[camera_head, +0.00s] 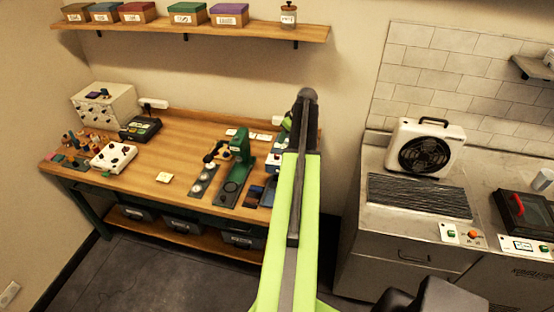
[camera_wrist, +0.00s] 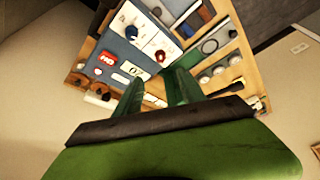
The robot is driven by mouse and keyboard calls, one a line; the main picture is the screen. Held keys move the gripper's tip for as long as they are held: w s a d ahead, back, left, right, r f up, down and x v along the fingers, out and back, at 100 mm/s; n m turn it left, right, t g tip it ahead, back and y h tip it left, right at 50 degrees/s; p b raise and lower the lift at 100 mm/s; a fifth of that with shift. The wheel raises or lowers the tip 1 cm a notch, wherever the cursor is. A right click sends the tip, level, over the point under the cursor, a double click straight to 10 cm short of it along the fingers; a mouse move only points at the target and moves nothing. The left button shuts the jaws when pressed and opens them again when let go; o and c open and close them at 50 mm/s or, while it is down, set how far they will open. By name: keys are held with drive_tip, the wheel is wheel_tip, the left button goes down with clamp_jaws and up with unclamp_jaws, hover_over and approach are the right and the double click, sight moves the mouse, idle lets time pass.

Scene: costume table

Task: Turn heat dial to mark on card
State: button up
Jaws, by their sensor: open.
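In the wrist view, a blue-grey device carries a white panel with a blue dial (camera_wrist: 131,33) and a red knob (camera_wrist: 161,56). I cannot tell for sure which is the heat dial, nor read its setting. A small white display or card with dark figures (camera_wrist: 131,69) and a red label (camera_wrist: 107,58) are on the same device. My gripper (camera_wrist: 155,82) is open and empty, its green fingers apart, pointing toward the device. I cannot see it touching either knob. In the head view, my arm hides most of the device at the right end of the workbench (camera_head: 190,140).
A green press (camera_head: 240,150) stands beside the device. A pale card (camera_head: 164,177) lies on the bench's front middle. A white control box (camera_head: 114,157) and a white cabinet (camera_head: 104,104) are at the left. A shelf (camera_head: 200,29) hangs above; a fan (camera_head: 427,147) stands at right.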

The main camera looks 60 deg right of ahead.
sight(277, 155)
drive_tip(key=b+x, duration=1.2)
drive_tip(key=x, duration=0.2)
drive_tip(key=shift+w+f, duration=0.2)
drive_tip(key=shift+f, duration=0.05)
drive_tip(key=shift+r, duration=0.1)
drive_tip(key=shift+c, duration=0.5)
clamp_jaws()
